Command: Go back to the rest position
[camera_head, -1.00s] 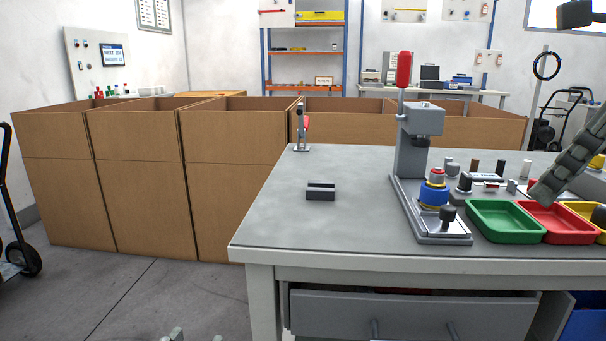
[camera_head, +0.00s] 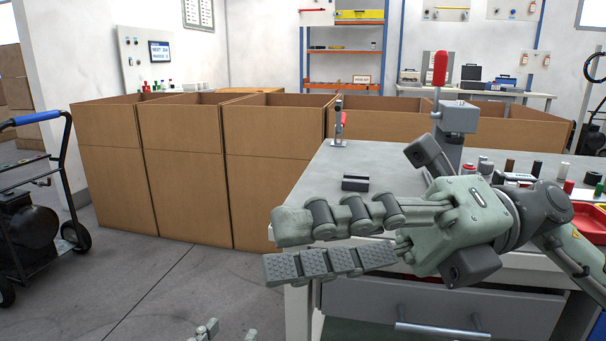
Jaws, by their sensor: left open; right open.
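My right gripper (camera_head: 280,248) reaches in from the right across the front of the workbench (camera_head: 300,190). Its two long ribbed fingers point left, with a narrow gap between them and nothing held. It is open. Only the fingertips of my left gripper (camera_head: 229,332) show at the bottom edge, over the floor. They are apart and nothing shows between them.
A small dark block (camera_head: 355,183) and a small red-handled clamp (camera_head: 339,125) stand on the bench. A red tray (camera_head: 590,217) is at the right. Large cardboard boxes (camera_head: 185,180) line the back left. A cart (camera_head: 40,200) stands at far left. The floor between is clear.

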